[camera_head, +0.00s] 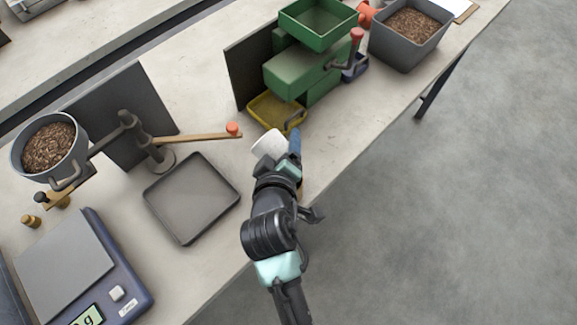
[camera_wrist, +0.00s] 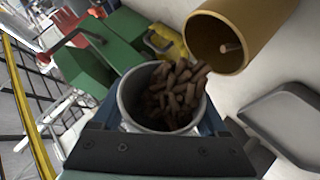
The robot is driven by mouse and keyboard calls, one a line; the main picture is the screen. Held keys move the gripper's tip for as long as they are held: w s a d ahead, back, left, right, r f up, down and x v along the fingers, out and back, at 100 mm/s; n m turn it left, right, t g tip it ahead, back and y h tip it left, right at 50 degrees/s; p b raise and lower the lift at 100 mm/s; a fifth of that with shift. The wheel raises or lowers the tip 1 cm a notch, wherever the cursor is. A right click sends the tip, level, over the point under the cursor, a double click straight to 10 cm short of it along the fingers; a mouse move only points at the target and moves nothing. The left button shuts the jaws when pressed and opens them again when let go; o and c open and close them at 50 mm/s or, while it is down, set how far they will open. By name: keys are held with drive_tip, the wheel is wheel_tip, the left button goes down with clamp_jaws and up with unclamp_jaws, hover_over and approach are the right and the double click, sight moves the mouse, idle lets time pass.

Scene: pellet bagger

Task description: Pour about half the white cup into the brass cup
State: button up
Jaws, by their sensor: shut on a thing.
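My gripper (camera_head: 281,158) is shut on the white cup (camera_head: 267,144), above the bench near its front edge. In the head view I cannot make out the brass cup clearly behind my arm and gripper.
A grey tray (camera_head: 191,227) lies left of my gripper. A yellow tray (camera_head: 262,109) and a green machine (camera_head: 300,75) stand behind. A wooden lever with an orange tip (camera_head: 232,128) reaches toward the gripper. A scale (camera_head: 100,285) is at lower left.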

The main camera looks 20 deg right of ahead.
drive_tip(key=shift+s+f+m+t+b, duration=0.1)
drive_tip(key=shift+f+m+t+b, duration=0.35)
drive_tip(key=shift+b, duration=0.8)
idle(0.8)
